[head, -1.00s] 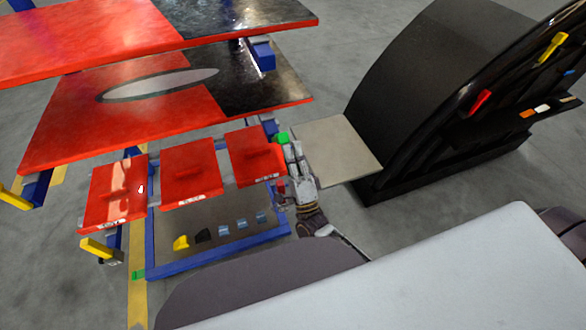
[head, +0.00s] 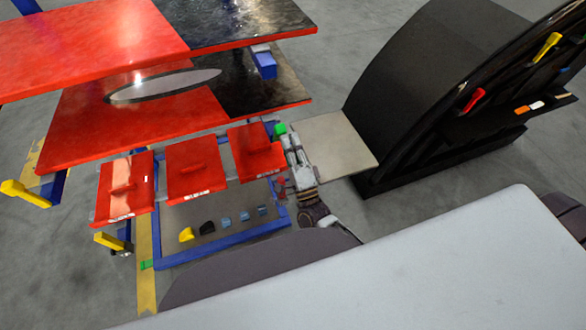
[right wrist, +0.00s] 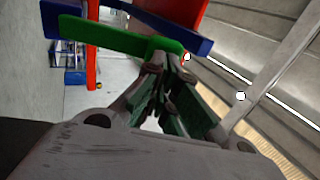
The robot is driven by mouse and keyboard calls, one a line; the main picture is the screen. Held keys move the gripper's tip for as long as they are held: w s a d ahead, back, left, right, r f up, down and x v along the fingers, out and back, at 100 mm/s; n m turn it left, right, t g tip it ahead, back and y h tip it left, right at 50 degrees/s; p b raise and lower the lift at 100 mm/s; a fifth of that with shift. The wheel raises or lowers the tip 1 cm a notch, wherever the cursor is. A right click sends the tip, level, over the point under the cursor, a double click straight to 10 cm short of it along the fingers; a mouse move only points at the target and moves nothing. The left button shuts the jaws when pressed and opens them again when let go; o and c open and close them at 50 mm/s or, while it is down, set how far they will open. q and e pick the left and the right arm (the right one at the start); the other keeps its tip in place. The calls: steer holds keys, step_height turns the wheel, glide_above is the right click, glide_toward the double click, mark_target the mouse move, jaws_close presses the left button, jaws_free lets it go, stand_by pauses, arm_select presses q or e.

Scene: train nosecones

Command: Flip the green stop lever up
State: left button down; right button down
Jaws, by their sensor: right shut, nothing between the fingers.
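The green stop lever (head: 281,129) is a small green piece at the right end of the blue cart frame in the head view. In the right wrist view it is a long green bar (right wrist: 115,36) reaching from the upper left to my fingertips. My right gripper (head: 289,138) is shut and empty, with its tips right at the lever. In the right wrist view its closed fingertips (right wrist: 168,62) are at the bar's near end and appear to touch it. They partly cover that end. My left gripper is not in view.
Three red panels with handles (head: 195,168) hang on the blue frame (head: 222,250) left of my right gripper. Large red-and-black boards (head: 120,115) are above them. A beige plate (head: 338,143) and a black curved nosecone (head: 430,90) stand to the right. Another green piece (head: 146,265) is at lower left.

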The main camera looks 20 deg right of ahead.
steer(key=x, duration=0.3)
steer(key=p+x, duration=0.1)
steer(key=x, duration=0.1)
steer(key=shift+w+r, duration=0.15)
steer(key=shift+r, duration=0.35)
steer(key=shift+r, duration=0.1)
stand_by(0.5)
